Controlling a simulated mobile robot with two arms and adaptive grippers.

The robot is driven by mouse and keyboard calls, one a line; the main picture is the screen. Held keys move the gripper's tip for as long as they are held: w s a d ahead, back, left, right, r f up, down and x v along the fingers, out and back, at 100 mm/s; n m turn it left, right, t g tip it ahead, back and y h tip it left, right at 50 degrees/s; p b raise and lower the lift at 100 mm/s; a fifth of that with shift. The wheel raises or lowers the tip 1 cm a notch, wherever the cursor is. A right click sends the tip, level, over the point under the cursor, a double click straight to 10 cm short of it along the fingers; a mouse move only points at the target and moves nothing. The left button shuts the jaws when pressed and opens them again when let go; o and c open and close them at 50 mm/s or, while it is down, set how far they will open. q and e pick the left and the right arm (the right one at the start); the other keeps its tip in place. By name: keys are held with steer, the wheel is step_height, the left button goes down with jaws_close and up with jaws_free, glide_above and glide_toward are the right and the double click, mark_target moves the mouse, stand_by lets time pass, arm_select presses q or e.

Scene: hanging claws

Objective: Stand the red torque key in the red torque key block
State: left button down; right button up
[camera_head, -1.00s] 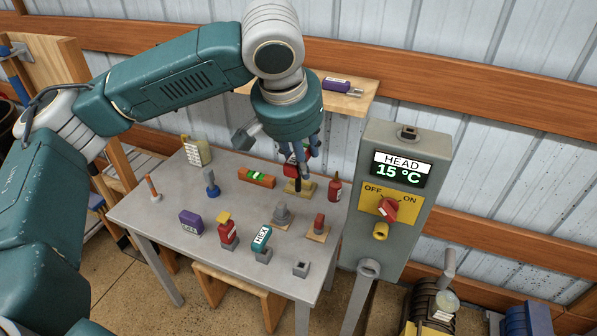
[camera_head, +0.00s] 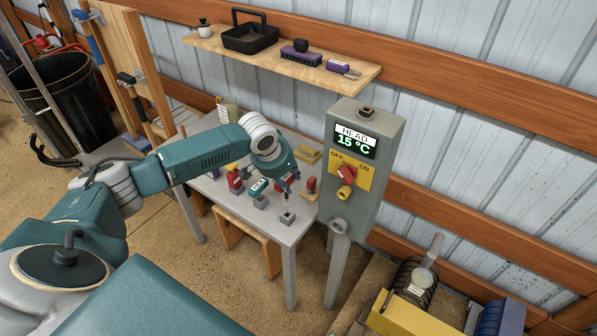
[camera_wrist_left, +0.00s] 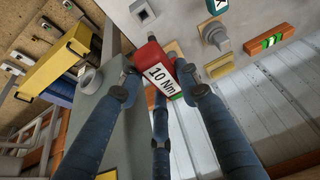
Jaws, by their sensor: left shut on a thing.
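My left gripper (camera_head: 286,180) is over the front right part of the table in the head view. It is shut on the red torque key (camera_wrist_left: 153,62), whose white label reads "10 Nm" in the left wrist view. The gripper fingers (camera_wrist_left: 158,88) close around it there. In the head view the key is small and mostly hidden by the fingers. A grey block with an empty square socket (camera_head: 287,217) stands at the table's front corner, below and apart from the gripper. I cannot tell from its colour whether it is the red torque key block. My right gripper is not in view.
A red bottle-like tool (camera_head: 235,181) and a teal HEX tool (camera_head: 258,188) stand left of the gripper. A small red piece (camera_head: 311,184) is on its right. The grey control cabinet (camera_head: 362,160) rises close to the table's right side. A wooden shelf (camera_head: 350,82) hangs behind.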

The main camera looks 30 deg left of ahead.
arm_select(q)
steer(key=shift+w+a, duration=0.1)
steer(key=shift+a, duration=0.05)
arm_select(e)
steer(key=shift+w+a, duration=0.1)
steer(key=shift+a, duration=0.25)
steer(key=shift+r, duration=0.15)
arm_select(q)
steer(key=shift+r+p, duration=0.1)
steer(key=shift+p, duration=0.5)
steer(key=shift+f+b, duration=0.5)
steer(key=shift+f, duration=0.35)
step_height(320, 180, down, 4)
steer(key=shift+f+b, duration=0.2)
steer(key=shift+b, duration=0.8)
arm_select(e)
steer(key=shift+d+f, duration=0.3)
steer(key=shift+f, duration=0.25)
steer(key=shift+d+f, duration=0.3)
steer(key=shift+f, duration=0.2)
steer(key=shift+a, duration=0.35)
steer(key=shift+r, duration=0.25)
